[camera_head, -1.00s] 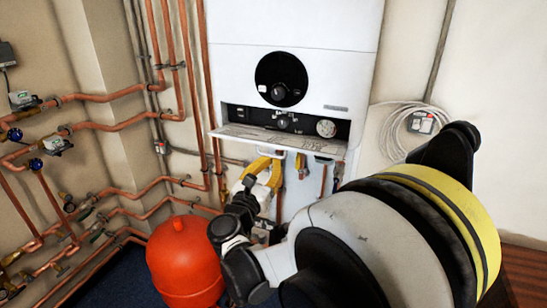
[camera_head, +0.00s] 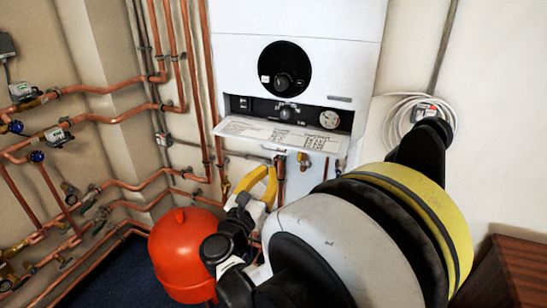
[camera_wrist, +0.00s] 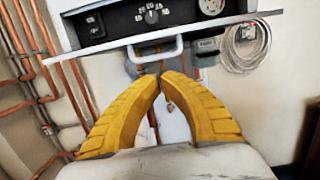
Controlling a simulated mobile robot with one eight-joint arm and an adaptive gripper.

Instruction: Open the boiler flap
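The white boiler (camera_head: 330,60) hangs on the wall in the head view. Its flap (camera_head: 240,127) stands folded out and down below the control panel, printed inner face showing. In the wrist view the flap's white handle (camera_wrist: 155,50) is a loop at its front edge. My gripper (camera_head: 262,180) has yellow fingers and is below the flap in the head view. In the wrist view my gripper (camera_wrist: 161,75) has its fingertips together, with nothing visible between them. They appear just below the handle, apart from it.
A red tank (camera_head: 180,250) stands left of my arm. Copper pipes (camera_head: 100,120) cover the left wall and more run below the boiler. A coiled white cable (camera_head: 400,120) hangs at right. A wooden cabinet (camera_head: 525,265) is at lower right.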

